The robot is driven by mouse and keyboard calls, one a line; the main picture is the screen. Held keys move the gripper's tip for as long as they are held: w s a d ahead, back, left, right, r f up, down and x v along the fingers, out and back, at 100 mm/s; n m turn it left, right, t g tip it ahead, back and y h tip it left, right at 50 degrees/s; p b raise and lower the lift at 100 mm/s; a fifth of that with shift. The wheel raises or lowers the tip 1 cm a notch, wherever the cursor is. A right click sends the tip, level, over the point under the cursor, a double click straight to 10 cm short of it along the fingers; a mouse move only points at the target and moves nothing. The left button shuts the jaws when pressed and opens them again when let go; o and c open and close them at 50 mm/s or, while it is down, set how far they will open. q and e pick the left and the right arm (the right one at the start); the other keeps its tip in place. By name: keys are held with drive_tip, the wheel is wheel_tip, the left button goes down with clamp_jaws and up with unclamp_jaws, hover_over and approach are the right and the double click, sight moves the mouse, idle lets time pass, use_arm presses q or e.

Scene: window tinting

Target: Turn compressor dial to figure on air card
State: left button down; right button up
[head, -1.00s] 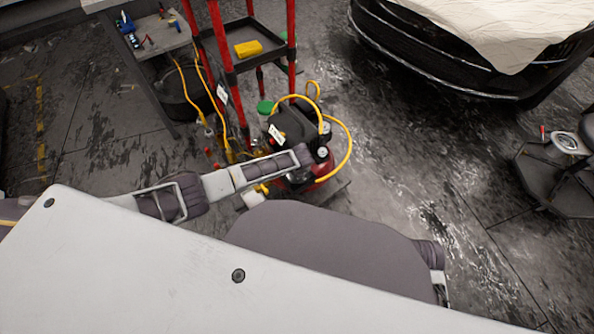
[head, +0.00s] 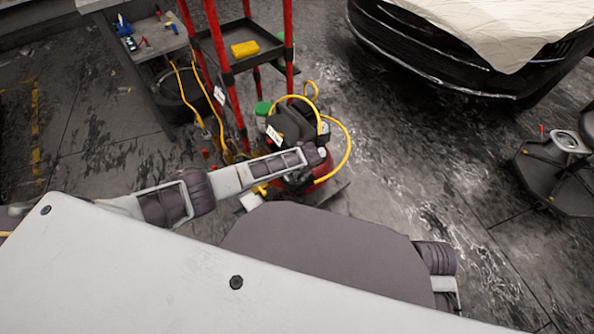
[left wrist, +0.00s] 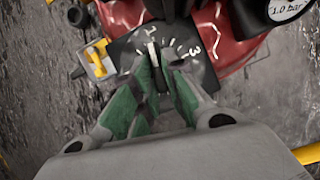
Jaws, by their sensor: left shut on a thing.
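The compressor (head: 290,124), dark on top with a red body, stands on the floor, partly hidden by my left arm. In the left wrist view its dial plate (left wrist: 202,68) is dark with white ticks and numerals; a 2 and a 3 show. My left gripper (left wrist: 160,70), with green pads, is shut on the pale dial knob (left wrist: 153,50). A gauge (left wrist: 288,8) at the top right reads 1.0 bar. White cards show on the compressor (head: 274,135) and by the red rack (head: 219,95); their writing is too small to read. My right gripper is not in view.
A yellow hose (head: 347,150) loops around the compressor's right side. A red-posted rack (head: 228,80) with a yellow block (head: 244,49) stands behind. A dark car (head: 440,55) under a pale cover is at the back right. Floor between is clear.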

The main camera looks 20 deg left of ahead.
use_arm(q)
drive_tip(key=c, duration=1.5)
unclamp_jaws()
drive_tip(key=shift+o, duration=0.2)
drive_tip(key=shift+r, duration=0.1)
drive_tip(key=v, duration=1.1)
drive_tip(key=shift+r, duration=0.3)
drive_tip(key=shift+s+d, duration=0.1)
